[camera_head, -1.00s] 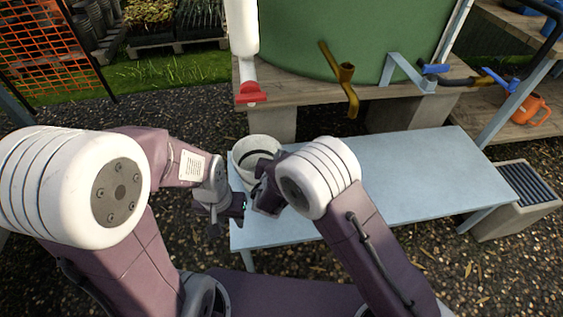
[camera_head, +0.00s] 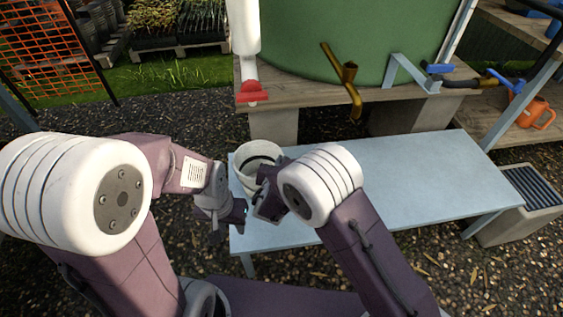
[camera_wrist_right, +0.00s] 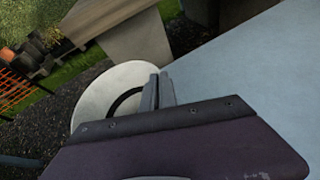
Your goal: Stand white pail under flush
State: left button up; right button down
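The white pail (camera_head: 243,180) is upright at the left end of the pale blue bench (camera_head: 395,178), partly hidden by my right wrist. I cannot tell whether its base touches the bench. My right gripper (camera_head: 262,200) is at the pail's near right side. In the right wrist view its fingers (camera_wrist_right: 158,92) are close together over the rim of the pail (camera_wrist_right: 95,98) and seem shut on it. My left gripper (camera_head: 242,211) is low by the bench's left end, beside the pail; its opening is unclear. A white pipe (camera_head: 243,25) with a red valve handle (camera_head: 253,92) hangs behind the pail.
A green tank (camera_head: 320,40) stands on a wooden platform (camera_head: 300,90) behind the bench. A brass spout (camera_head: 351,75) and a blue-handled tap (camera_head: 438,69) stick out from it. An orange watering can (camera_head: 535,113) is at right. The bench's middle and right are clear.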

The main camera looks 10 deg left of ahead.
jog(key=c, duration=1.6)
grip_release()
jog(key=shift+f, duration=0.1)
jog(key=p+v, duration=0.4)
jog(key=v, duration=0.5)
